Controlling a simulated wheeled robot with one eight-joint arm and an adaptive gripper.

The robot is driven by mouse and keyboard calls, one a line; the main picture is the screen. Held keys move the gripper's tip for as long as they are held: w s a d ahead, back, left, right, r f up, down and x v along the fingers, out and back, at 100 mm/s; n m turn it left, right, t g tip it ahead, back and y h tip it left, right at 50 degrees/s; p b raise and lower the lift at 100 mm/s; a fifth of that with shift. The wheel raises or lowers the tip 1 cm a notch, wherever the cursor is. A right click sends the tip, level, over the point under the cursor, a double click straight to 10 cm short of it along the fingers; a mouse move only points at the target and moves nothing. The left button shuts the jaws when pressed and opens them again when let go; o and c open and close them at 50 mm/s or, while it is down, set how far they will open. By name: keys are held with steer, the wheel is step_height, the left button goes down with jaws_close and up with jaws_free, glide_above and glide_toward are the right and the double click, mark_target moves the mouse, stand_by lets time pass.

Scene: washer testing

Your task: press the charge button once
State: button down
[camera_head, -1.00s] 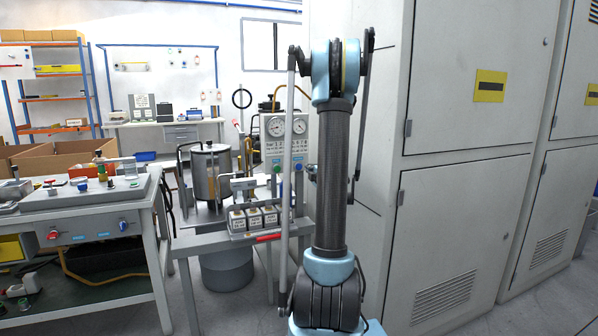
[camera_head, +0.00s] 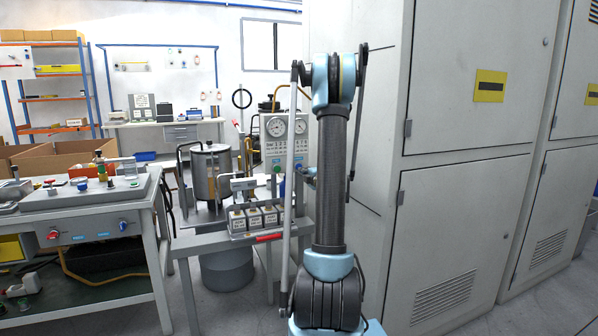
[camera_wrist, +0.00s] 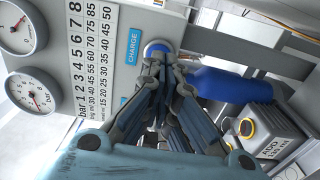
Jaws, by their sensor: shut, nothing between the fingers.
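The blue charge button (camera_wrist: 156,47) sits in a pale ring beside the blue CHARGE label (camera_wrist: 133,47) in the wrist view. My gripper (camera_wrist: 158,62) is shut and empty, with its fingertips right at the button and covering its lower part. I cannot tell whether they touch it or whether it is pressed in. In the head view, the gauge panel (camera_head: 287,146) stands behind the small bench, and my gripper (camera_head: 307,172) is at its right edge, partly hidden by my arm.
A green button (camera_head: 277,166) is on the same panel. Two dials (camera_wrist: 26,60) and a number table are beside the label. A tall grey cabinet (camera_head: 462,200) stands right of my arm.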

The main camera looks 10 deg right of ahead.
steer(key=shift+w+a, duration=0.1)
steer(key=shift+w, duration=0.35)
steer(key=shift+w+a, duration=0.15)
steer(key=shift+w, duration=0.7)
steer(key=shift+w+a, duration=0.1)
steer(key=shift+w, duration=0.75)
stand_by(0.5)
steer(key=shift+s, duration=0.15)
steer(key=s+d, duration=0.1)
steer(key=s, duration=0.5)
steer(key=shift+s, duration=0.35)
stand_by(0.3)
steer(key=shift+s+d, duration=0.15)
steer(key=shift+s, duration=0.85)
steer(key=shift+s+d, duration=0.2)
steer(key=shift+s, duration=0.75)
steer(key=shift+s+d, duration=0.15)
steer(key=shift+s, duration=0.85)
